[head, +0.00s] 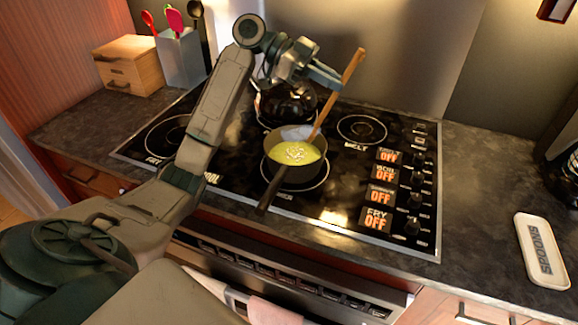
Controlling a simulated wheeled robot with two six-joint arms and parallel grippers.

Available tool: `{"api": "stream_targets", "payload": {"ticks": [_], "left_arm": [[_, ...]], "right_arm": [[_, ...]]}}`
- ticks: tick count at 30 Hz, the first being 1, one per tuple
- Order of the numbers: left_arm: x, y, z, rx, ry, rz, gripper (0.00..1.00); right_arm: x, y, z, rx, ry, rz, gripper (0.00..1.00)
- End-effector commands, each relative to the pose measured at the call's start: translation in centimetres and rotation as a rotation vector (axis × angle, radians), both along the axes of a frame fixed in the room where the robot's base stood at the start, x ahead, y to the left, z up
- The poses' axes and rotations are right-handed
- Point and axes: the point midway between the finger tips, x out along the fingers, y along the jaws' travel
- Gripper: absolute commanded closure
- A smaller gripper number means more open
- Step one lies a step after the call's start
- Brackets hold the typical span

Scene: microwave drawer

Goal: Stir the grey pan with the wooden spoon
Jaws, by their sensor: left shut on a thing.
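The grey pan (293,175) sits on the front middle burner of the cooktop, with its handle pointing toward me. It holds a yellow, soup-like food (295,152) with pale bits in the middle. My left gripper (334,80) is above and behind the pan, shut on the wooden spoon (350,67). The spoon is tilted, its handle end up to the right and its lower end down at the pan's back right. The spoon's head is not clearly visible. My right gripper is not in view.
A dark kettle (287,106) stands right behind the pan. The cooktop (340,190) has knobs and several OFF displays at right. A spoon rest (541,250) lies on the right counter. A utensil holder (182,58) and a wooden box (129,65) stand at back left.

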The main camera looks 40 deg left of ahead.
Motion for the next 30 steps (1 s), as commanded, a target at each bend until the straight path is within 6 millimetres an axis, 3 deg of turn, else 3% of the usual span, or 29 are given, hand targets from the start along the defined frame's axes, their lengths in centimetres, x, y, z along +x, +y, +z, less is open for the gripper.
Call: {"api": "stream_targets", "payload": {"ticks": [16, 30], "left_arm": [[0.0, 0.0, 4.9, -0.001, -0.001, 0.000, 1.00], [0.0, 0.0, 5.0, 0.000, 0.000, 0.000, 1.00]], "right_arm": [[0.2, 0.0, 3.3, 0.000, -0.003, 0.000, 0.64], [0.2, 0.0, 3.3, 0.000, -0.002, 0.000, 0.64]]}}
